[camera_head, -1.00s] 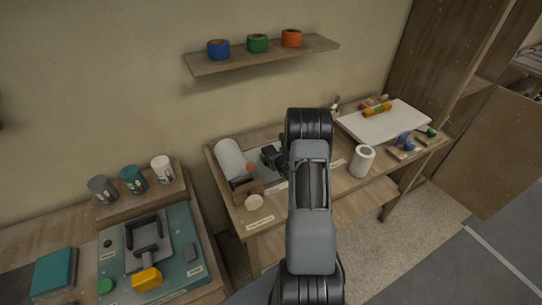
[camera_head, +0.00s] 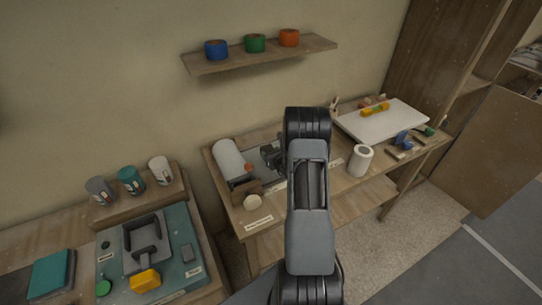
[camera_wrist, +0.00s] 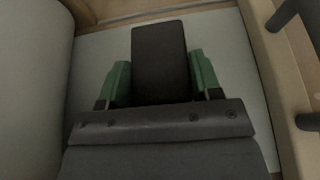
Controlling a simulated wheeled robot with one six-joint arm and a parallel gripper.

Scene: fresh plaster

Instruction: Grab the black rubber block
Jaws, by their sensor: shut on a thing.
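The black rubber block (camera_wrist: 160,55) shows in the wrist view as a dark upright rectangle between the two green fingers of my gripper (camera_wrist: 161,82). The fingers are shut on its sides. Behind it lies a pale flat surface (camera_wrist: 95,50). In the head view my gripper (camera_head: 268,158) is over the left part of the right-hand table, close to the white roll (camera_head: 229,158).
A wall shelf (camera_head: 262,57) with blue, green and orange rolls hangs above. A white cylinder (camera_head: 360,161) and a white board (camera_head: 385,122) stand to the right. In the wrist view a pale rounded body (camera_wrist: 30,70) is close on the left and a wooden edge (camera_wrist: 265,60) on the right.

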